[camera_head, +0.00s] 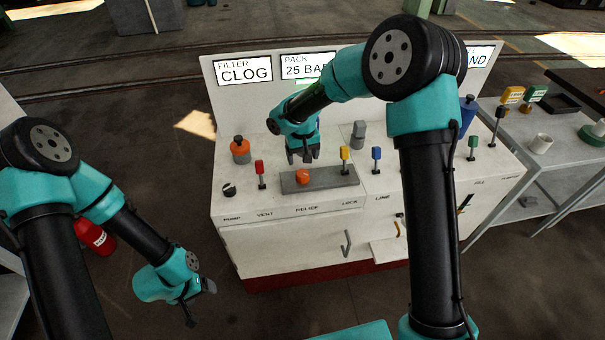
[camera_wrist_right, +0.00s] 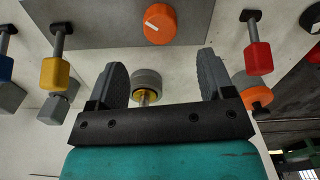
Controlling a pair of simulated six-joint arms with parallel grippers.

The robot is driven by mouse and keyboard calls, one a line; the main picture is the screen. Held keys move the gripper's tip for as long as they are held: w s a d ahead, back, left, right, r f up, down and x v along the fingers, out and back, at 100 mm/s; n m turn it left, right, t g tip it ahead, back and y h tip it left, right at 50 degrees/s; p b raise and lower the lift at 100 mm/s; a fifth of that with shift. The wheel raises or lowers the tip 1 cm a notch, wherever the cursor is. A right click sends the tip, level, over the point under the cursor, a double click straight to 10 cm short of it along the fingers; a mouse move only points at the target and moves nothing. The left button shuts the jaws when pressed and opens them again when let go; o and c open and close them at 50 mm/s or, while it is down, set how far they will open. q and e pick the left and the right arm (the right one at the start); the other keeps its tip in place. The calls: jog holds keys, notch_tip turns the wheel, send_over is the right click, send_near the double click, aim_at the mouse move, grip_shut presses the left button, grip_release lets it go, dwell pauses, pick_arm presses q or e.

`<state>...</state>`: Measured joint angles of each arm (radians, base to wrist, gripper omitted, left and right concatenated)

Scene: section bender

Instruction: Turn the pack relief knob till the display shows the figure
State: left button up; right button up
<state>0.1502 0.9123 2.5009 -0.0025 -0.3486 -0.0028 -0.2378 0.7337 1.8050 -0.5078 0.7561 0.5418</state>
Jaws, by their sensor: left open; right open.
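The orange relief knob (camera_head: 303,177) with a white pointer mark sits on a grey plate (camera_head: 336,179) on the bench top, above the RELIEF label. The knob also shows at the top of the right wrist view (camera_wrist_right: 160,24). My right gripper (camera_head: 304,157) is open, just behind and above the knob, not touching it. The pack display (camera_head: 300,71) reads "PACK 25 BA", its right end hidden by my right arm. My left gripper (camera_head: 198,303) is open and empty, low at the left, away from the bench.
Red (camera_head: 260,170), yellow (camera_head: 345,156) and blue (camera_head: 376,155) levers stand near the knob. A black knob (camera_head: 229,190) and an orange-topped fitting (camera_head: 240,150) are to the left. A grey-capped fitting (camera_wrist_right: 146,82) shows between my right fingers. The filter display (camera_head: 243,71) reads "CLOG".

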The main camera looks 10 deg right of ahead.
aim_at(302, 173)
notch_tip(302, 173, down, 9)
jog(key=shift+r, duration=0.15)
dwell(0.4)
jog(key=c, duration=0.9)
